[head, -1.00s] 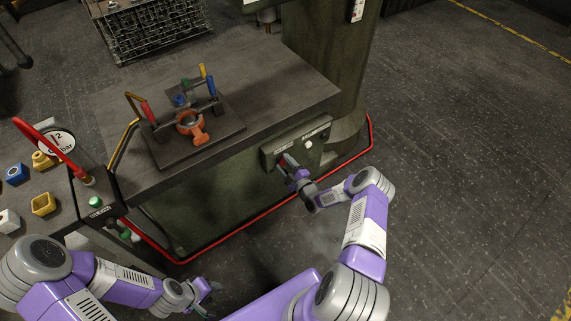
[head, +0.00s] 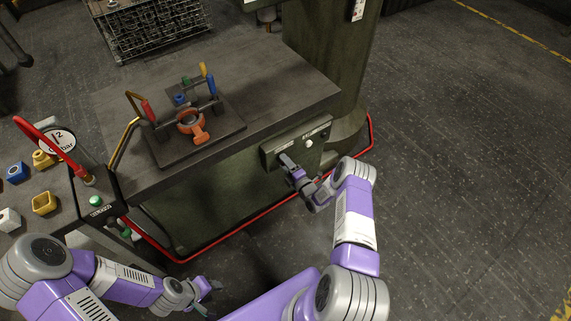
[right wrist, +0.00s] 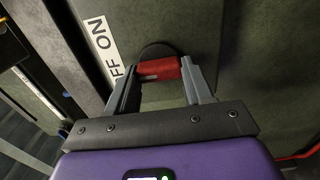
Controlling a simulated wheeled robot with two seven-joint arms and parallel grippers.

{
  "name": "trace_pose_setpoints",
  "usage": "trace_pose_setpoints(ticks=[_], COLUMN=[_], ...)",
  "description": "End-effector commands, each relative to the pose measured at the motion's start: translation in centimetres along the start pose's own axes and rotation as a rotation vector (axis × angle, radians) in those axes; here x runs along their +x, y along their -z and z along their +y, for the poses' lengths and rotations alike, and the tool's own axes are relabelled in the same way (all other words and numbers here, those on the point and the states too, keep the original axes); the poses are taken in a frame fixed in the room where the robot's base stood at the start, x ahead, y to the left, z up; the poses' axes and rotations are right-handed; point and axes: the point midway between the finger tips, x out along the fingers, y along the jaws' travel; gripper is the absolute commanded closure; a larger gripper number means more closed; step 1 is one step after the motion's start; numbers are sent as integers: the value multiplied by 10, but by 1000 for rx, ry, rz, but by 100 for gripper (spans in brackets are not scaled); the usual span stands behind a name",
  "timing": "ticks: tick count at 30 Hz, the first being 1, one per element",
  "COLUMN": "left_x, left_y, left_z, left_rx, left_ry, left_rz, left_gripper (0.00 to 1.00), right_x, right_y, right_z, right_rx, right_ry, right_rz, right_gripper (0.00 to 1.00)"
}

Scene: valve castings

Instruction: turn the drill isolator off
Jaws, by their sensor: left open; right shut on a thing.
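The drill isolator is a red handle (right wrist: 158,70) on a dark round base, on the green switch box (head: 270,156) at the front of the machine table. A white label (right wrist: 100,42) reading "ON" and part of "OFF" is beside it in the right wrist view. My right gripper (head: 286,160) is shut on the red handle, which lies crosswise between its fingers (right wrist: 160,75). In the head view the gripper hides the handle. My left gripper (head: 215,287) is open and empty, low in front of the table, away from the isolator.
A fixture plate (head: 200,140) with an orange clamped part stands on the table. A control box with a green button (head: 96,201) and red lever is at left. A red hose or cable (head: 225,238) runs along the base. The floor at right is clear.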

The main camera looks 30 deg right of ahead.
Motion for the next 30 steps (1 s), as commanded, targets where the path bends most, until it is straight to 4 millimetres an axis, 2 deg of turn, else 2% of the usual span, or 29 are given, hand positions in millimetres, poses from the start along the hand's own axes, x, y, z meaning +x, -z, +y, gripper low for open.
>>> trace_pose_setpoints(ticks=[12,13,17,26,30], left_x=[0,0,0,-1,-6], left_y=[0,0,0,0,0], left_z=[0,0,0,0,2], left_rx=[0,0,0,0,0], left_ry=[0,0,0,0,0], left_rz=[0,0,0,0,0], left_gripper=[57,57,57,57,57], right_x=[0,0,0,-1,-16], right_y=[-2,-2,-1,0,-1], right_z=[1,1,1,0,0], right_rx=[-11,-11,-10,-7,-6], right_ry=[-3,-3,-2,0,3], right_rz=[-3,-3,-2,-1,-1], right_gripper=[79,44,24,23,23])
